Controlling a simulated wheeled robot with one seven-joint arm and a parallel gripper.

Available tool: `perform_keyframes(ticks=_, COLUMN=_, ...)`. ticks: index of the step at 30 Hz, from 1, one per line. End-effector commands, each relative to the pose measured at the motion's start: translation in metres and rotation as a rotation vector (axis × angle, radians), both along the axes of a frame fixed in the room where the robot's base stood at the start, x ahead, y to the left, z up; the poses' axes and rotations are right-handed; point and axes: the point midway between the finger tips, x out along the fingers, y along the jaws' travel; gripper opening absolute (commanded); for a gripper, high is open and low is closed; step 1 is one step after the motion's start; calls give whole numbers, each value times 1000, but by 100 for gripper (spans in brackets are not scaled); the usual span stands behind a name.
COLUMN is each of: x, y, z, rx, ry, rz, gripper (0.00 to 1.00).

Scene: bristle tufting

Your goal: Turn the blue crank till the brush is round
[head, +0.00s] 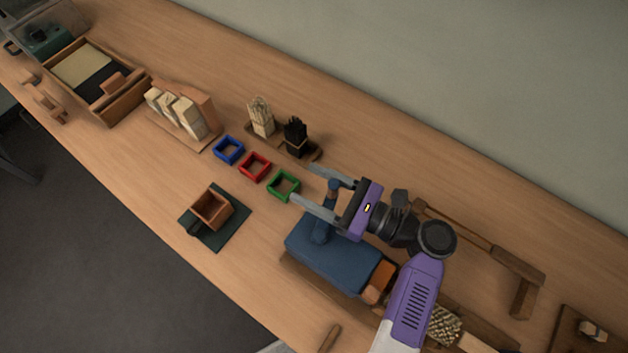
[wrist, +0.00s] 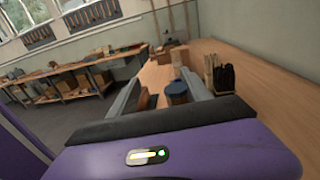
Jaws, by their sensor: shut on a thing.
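The blue crank (head: 322,232) stands on a blue padded-looking housing (head: 340,262), with its upright handle rising between my fingers. My gripper (head: 304,182), purple with two grey fingers, is shut on the crank handle, with the fingertips reaching past it. In the wrist view a round blue handle top (wrist: 177,90) shows between the fingers of my gripper (wrist: 160,78). An orange-brown block (head: 380,282) sits at the housing's right end. I cannot tell which part is the brush or its shape; my arm covers part of that area.
Blue (head: 228,140), red (head: 254,157) and green (head: 284,176) frames lie left of the fingers. Pale (head: 261,115) and black (head: 295,135) bristle bundles stand behind. A brown box (head: 212,200) sits on a dark mat. A patterned block (head: 443,325) and long wooden tool (head: 480,243) lie right.

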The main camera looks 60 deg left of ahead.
Motion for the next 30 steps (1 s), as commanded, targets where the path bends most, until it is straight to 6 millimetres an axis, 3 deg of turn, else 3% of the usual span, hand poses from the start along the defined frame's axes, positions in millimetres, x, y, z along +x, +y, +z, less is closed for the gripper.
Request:
perform_keyframes(ticks=11, x=-1, y=-1, z=-2, rx=-4, ry=2, rz=4, gripper=44)
perform_keyframes(ticks=30, x=35, y=-21, z=-1, rx=-1, ry=0, rz=-3, gripper=44)
